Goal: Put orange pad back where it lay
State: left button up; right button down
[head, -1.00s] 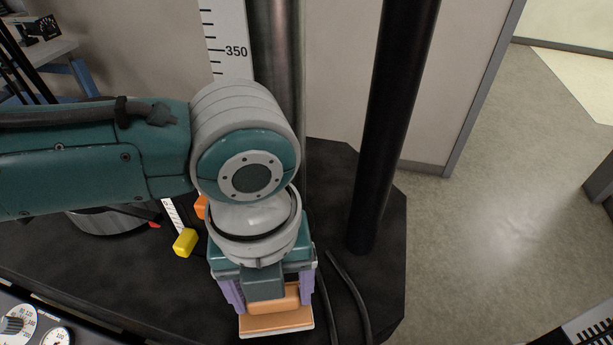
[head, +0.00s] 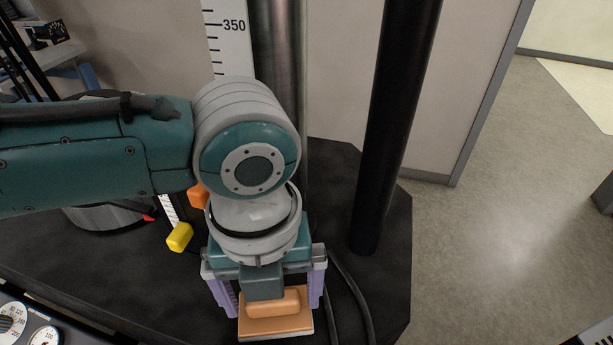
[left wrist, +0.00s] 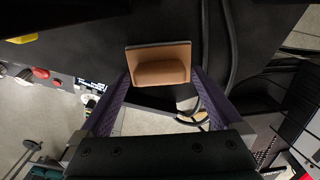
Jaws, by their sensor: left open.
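The orange pad (head: 275,327) is a flat tan-orange block with a raised grip on top and a grey underside layer. It appears to lie flat on the dark base plate (head: 383,290), near the plate's front edge. My left gripper (head: 267,298) is right above it, pointing down, with its purple fingers apart on either side of the raised grip. In the left wrist view the pad (left wrist: 158,62) sits beyond and between the open fingertips (left wrist: 160,80), with the grip seemingly free. My right gripper is not in view.
A black column (head: 390,130) and a metal column with a scale (head: 232,40) rise from the plate. Black cables (head: 350,295) run just right of the pad. A yellow block (head: 180,237) and another orange piece (head: 198,196) are at left. A dial panel (head: 22,325) stands front left.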

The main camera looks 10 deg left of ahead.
pick_arm(q)
jog(key=shift+r, duration=0.3)
notch_tip(320, 180, up, 12)
jog(key=p, duration=0.1)
jog(key=s+d+f+n+t+h, duration=0.2)
jog(key=s+d+n+h, duration=0.3)
jog(key=n, duration=0.6)
jog(key=s+a+f+n+y, duration=0.1)
jog(key=s+a+n+y, duration=0.1)
jog(key=a+n, duration=0.5)
jog(key=s+a+f+n+t+y, duration=0.1)
jog(key=s+a+n, duration=0.4)
jog(key=n, duration=0.7)
jog(key=a+y, duration=0.1)
jog(key=a, duration=0.1)
jog(key=shift+a+f+t+y, duration=0.2)
jog(key=shift+a+t+y, duration=0.1)
jog(key=shift+y, duration=0.1)
notch_tip(320, 180, up, 34)
jog(key=p, duration=3.4)
